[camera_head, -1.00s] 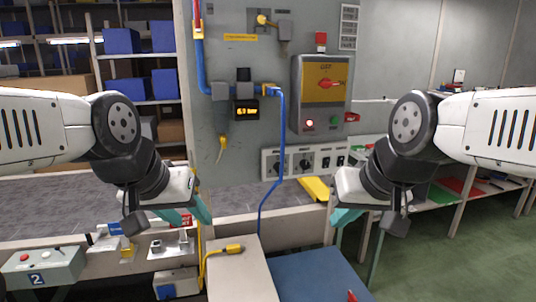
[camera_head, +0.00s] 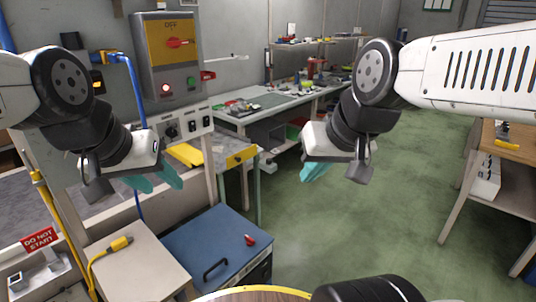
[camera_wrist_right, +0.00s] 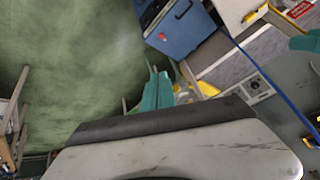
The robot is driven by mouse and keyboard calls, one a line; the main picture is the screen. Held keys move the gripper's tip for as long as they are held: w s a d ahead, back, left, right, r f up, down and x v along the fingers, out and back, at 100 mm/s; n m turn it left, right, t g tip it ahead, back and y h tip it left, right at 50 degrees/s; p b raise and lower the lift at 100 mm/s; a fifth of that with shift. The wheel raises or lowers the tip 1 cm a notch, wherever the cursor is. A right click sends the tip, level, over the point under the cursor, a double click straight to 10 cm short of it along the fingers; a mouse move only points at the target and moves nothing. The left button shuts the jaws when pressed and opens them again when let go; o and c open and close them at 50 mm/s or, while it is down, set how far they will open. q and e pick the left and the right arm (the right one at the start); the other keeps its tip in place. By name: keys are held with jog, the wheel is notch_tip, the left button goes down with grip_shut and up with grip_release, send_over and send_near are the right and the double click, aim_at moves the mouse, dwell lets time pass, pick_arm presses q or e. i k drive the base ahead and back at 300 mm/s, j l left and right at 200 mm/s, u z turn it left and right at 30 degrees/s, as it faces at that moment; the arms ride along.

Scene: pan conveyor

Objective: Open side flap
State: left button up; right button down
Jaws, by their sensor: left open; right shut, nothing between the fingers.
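No part is clearly recognisable as the side flap; a yellow plate (camera_head: 187,154) lies at the conveyor's end, with a yellow panel bearing a dark knob (camera_head: 241,157) beside it. My left gripper (camera_head: 155,180) is open and empty, in the air in front of the conveyor. My right gripper (camera_head: 319,172) is shut and empty, over the green floor to the right of the conveyor. In the right wrist view, the right gripper's teal fingers (camera_wrist_right: 157,92) show near the blue-topped cabinet (camera_wrist_right: 178,35), and the left gripper's teal tip shows at the right edge.
The blue-topped cabinet (camera_head: 205,240) carries a black handle and a red object. A beige box with a yellow plug (camera_head: 121,243) stands left of it. A workbench (camera_head: 270,104) stands behind.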

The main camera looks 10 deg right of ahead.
aim_at(236, 159)
jog(key=l+u, duration=0.1)
jog(key=u, duration=0.25)
jog(key=i+l+u, duration=0.1)
jog(key=u, duration=0.2)
jog(key=i+l+u, duration=0.1)
jog(key=l+u, duration=0.25)
jog(key=l, duration=0.55)
jog(key=l+u, duration=0.35)
jog(key=l, duration=1.65)
